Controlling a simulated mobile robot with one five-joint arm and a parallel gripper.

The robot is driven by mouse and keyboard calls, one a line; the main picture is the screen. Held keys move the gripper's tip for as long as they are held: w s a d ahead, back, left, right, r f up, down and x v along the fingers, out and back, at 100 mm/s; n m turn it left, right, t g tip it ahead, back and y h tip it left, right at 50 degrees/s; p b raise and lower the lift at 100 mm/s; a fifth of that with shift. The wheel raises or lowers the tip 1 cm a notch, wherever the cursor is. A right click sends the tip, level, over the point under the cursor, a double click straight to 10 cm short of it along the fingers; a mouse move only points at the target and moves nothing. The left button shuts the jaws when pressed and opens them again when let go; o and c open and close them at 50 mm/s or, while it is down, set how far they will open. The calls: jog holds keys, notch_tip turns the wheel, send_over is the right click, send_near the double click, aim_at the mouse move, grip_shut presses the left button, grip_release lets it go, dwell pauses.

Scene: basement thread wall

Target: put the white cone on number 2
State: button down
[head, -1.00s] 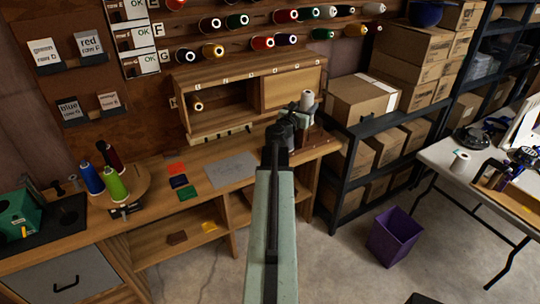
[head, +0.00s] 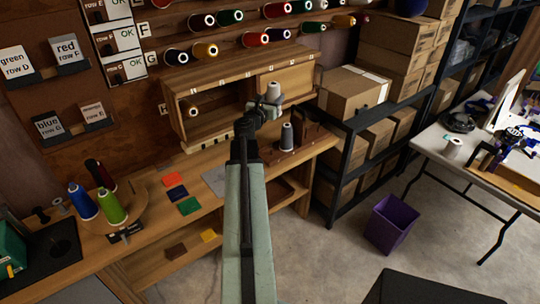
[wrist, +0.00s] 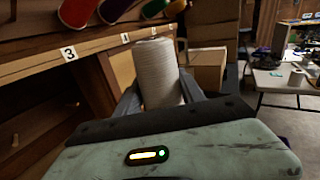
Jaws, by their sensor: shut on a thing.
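The white cone (head: 273,92) is upright in my gripper (head: 266,104), in front of the wooden cubby (head: 220,112) on the bench. In the wrist view the white cone (wrist: 158,72) stands between the two dark fingers of my gripper (wrist: 160,92), which are shut on it. A row of small white number tags runs along the cubby's top edge. In the wrist view a "3" tag (wrist: 68,53) is readable left of the cone, and a smaller tag (wrist: 125,37) nearer the cone is not clearly readable.
Coloured spools sit on the wall pegs above. Cardboard boxes (head: 352,92) are on the right shelf. Blue and green cones (head: 112,207) stand at the bench's left.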

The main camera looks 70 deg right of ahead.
jog(key=f+b, duration=0.7)
jog(key=f, duration=0.1)
jog(key=w+d+f+b, duration=0.1)
jog(key=f+b, duration=0.6)
jog(key=b, duration=0.1)
jog(key=f+b, duration=0.8)
jog(key=shift+w+d+f, duration=0.25)
jog(key=shift+d+f, duration=0.05)
jog(key=shift+d, duration=0.1)
jog(key=shift+r, duration=0.2)
jog(key=shift+f, duration=0.15)
jog(key=c, duration=1.1)
grip_release()
jog(key=o, duration=0.4)
